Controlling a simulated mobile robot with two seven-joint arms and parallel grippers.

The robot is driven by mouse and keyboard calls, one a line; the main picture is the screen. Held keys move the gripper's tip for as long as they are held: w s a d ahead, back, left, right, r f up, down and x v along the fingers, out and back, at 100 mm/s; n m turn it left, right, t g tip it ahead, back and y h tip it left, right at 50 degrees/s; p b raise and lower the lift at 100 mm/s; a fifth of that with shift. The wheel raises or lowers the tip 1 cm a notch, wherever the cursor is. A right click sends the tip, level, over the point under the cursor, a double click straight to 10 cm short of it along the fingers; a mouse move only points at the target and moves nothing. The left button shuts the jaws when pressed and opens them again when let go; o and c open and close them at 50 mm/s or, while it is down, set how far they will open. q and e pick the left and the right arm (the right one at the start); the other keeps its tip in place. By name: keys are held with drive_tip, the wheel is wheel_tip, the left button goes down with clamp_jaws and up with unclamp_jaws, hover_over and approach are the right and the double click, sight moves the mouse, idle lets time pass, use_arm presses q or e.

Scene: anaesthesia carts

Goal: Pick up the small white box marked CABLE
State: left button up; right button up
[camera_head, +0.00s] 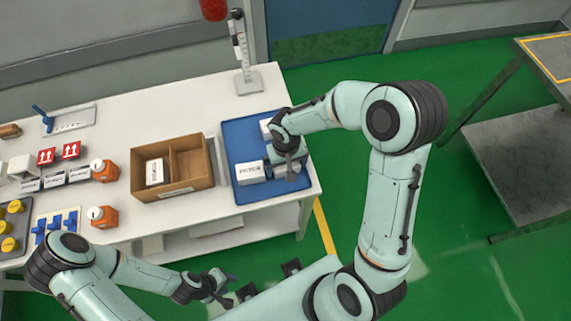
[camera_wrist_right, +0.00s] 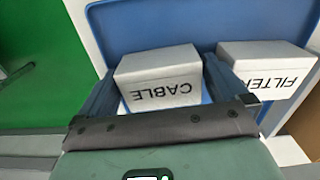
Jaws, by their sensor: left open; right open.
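The white CABLE box (camera_wrist_right: 160,78) lies on the blue tray (camera_head: 240,133). In the right wrist view my right gripper (camera_wrist_right: 163,88) is open, with one finger on each side of the CABLE box; I cannot tell whether they touch it. In the head view my right gripper (camera_head: 289,167) covers much of that box. A white FILTER box (camera_wrist_right: 265,70) lies beside it, and it also shows left of the gripper in the head view (camera_head: 250,173). My left gripper (camera_head: 217,286) is open and empty, in front of the table.
Another white box (camera_head: 266,127) lies further back on the tray, partly hidden by my right arm. A divided cardboard box (camera_head: 203,191) holding a white box (camera_head: 154,172) stands left of the tray. Orange bottles (camera_head: 104,215) and several small boxes are further left.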

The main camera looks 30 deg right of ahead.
drive_tip(key=c, duration=0.8)
drive_tip(key=shift+r, duration=0.15)
